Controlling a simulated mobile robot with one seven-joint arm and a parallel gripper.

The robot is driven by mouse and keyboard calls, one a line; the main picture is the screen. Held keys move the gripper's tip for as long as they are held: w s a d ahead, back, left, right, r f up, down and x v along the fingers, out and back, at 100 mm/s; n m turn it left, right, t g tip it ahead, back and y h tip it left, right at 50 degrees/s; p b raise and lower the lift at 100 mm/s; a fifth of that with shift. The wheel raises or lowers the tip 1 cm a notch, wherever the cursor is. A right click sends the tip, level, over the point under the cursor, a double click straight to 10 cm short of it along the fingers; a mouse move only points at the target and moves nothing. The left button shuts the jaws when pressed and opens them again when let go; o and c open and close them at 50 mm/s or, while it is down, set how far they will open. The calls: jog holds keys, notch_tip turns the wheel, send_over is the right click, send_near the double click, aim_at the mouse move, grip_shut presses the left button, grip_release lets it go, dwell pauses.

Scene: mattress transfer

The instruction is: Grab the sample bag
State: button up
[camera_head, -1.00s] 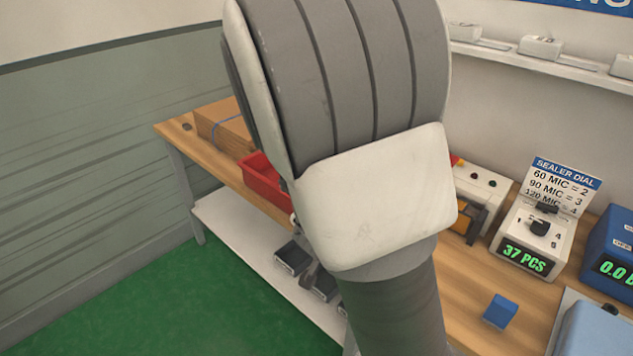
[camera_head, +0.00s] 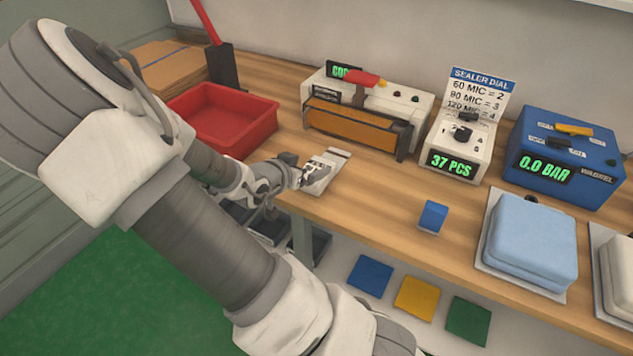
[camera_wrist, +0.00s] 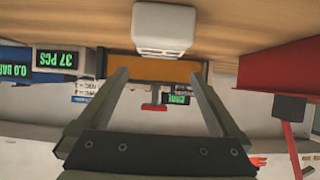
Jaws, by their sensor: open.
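A small pale bag (camera_head: 327,165) with dark markings or contents, likely the sample bag, lies near the front edge of the wooden bench (camera_head: 385,200) in the head view. My gripper (camera_head: 297,174) is just left of it at about bench level, partly hidden by my wrist. In the wrist view, which is upside down, my gripper's two fingers (camera_wrist: 157,76) are apart with nothing held between them. A pale, rounded thing (camera_wrist: 163,28) lies on the bench beyond the fingertips; it is probably the same bag. I cannot tell whether the fingers touch it.
A red tray (camera_head: 222,120) stands behind my gripper. The sealer (camera_head: 365,112) is behind the bag, with the dial box (camera_head: 462,140) and blue vacuum unit (camera_head: 562,155) to the right. A blue block (camera_head: 432,216) and light-blue cushion (camera_head: 530,240) sit along the front.

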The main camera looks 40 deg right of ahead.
aim_at(323, 161)
jog(key=b+x, duration=0.3)
jog(key=x, duration=0.5)
jog(key=shift+w+d, duration=0.1)
jog(key=shift+d, duration=0.2)
jog(key=c, duration=1.2)
jog(key=shift+r, duration=0.15)
